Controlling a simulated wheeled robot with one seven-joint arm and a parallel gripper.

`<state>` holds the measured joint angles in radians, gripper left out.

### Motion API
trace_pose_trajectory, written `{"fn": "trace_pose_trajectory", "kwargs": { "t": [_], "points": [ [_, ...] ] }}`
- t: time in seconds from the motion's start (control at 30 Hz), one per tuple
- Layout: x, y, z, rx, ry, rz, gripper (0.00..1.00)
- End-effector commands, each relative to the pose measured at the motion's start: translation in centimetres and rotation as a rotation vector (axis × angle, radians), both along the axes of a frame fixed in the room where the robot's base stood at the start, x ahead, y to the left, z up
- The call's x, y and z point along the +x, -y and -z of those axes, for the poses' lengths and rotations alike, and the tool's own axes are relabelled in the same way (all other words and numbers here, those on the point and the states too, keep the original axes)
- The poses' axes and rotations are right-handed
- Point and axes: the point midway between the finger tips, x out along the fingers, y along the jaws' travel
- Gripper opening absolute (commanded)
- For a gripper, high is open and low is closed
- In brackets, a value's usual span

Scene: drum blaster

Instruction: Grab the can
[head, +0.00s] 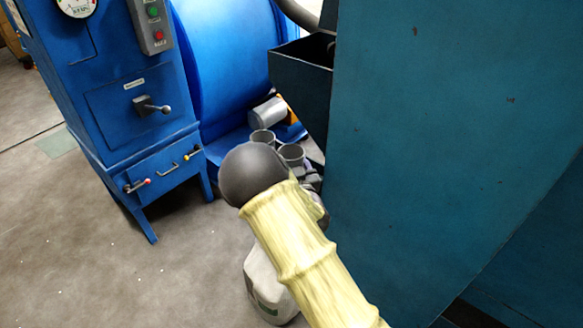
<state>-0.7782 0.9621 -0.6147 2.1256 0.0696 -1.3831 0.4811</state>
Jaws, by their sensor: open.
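Two grey, open-topped, can-like cylinders stand close together at the foot of the blue drum, one farther left (263,137) and one nearer (292,154). I cannot tell which is the can of the task. Their lower parts are hidden behind my arm. My arm, in a yellow sleeve with a dark round joint, reaches up from the bottom right. My gripper (312,179) shows only as dark grey parts just below the nearer cylinder, mostly hidden by the sleeve. It is open. I cannot tell whether it touches a cylinder.
A blue control cabinet (120,100) with a gauge and levers stands at left. The large blue drum (225,60) is behind, with a grey motor-like cylinder (268,112) at its base. A big teal panel (440,130) closes off the right. Grey floor (70,240) is free at lower left.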

Motion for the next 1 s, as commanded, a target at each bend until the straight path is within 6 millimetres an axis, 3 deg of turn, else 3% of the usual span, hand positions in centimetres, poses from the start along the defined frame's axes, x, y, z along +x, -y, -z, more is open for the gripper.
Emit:
{"fn": "trace_pose_trajectory", "kwargs": {
  "t": [0.17,0.37,0.8,1.0],
  "points": [
    [0.0,0.0,0.0,0.000,0.000,-0.001,0.71],
    [0.0,-0.1,0.0,0.000,0.000,-0.001,0.34],
    [0.0,0.0,-0.8,0.002,0.002,0.000,0.34],
    [-1.0,0.8,-0.5,0.002,-0.001,0.001,0.34]
  ]
}}
